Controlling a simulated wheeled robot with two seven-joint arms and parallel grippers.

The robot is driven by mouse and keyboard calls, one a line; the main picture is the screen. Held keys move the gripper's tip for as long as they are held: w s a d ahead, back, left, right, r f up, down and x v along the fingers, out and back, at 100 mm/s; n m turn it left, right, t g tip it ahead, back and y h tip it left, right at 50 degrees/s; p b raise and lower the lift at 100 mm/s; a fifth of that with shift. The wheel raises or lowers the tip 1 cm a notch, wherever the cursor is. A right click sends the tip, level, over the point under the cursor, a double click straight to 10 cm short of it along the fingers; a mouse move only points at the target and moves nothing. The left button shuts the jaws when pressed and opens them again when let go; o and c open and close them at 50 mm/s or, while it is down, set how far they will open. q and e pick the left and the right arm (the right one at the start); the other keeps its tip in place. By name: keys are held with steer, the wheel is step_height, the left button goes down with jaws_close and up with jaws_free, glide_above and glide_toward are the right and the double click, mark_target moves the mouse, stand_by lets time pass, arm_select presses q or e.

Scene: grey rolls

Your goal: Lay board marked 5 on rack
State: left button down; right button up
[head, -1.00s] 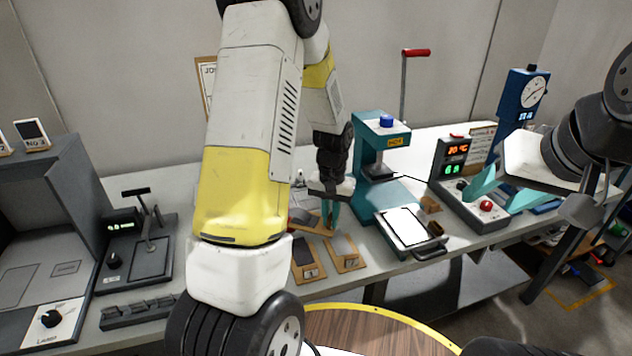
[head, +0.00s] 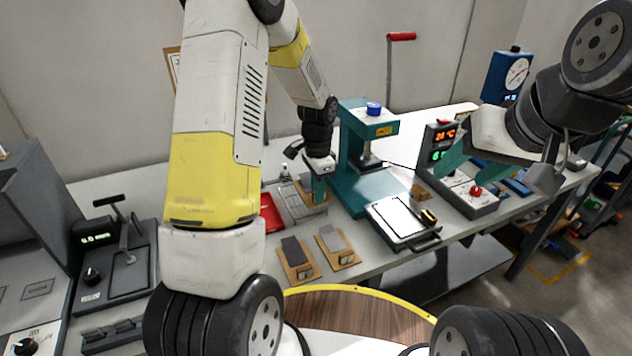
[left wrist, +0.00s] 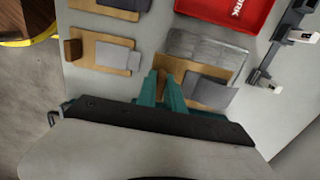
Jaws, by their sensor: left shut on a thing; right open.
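My left gripper (head: 318,188) is shut on a small wooden board (head: 305,183) bearing a grey piece, over or at the grey rack (head: 308,208) behind the other boards. In the left wrist view the fingers (left wrist: 165,88) meet the near edge of the held board (left wrist: 205,62), which has a grey flap (left wrist: 211,92). The ribbed grey shape (left wrist: 208,46) beside it appears to be the rack. I cannot tell whether board and rack touch, and no number on the board is readable. My right gripper (head: 462,160) is open and empty at the right, above the bench.
Two similar boards, one with a dark strip (head: 297,258) and one with a grey strip (head: 338,245), lie in front. A red tray (head: 271,214) is left of the rack. A teal press (head: 365,160) stands close to the right. A controller box (head: 462,190) is further right.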

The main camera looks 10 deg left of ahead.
mark_target(307, 195)
arm_select(q)
steer(key=a, duration=0.1)
steer(key=w+a, duration=0.1)
steer(key=a, duration=0.1)
steer(key=shift+w+f, duration=0.15)
steer(key=shift+w, duration=0.05)
steer(key=shift+w+a+f, duration=0.1)
steer(key=shift+a+f, duration=0.05)
steer(key=shift+f, duration=0.75)
steer(key=shift+w+a+f, duration=0.1)
steer(key=shift+f, duration=0.75)
steer(key=shift+s+f, duration=0.1)
steer(key=c, duration=1.5)
jaws_free()
steer(key=shift+o, duration=0.2)
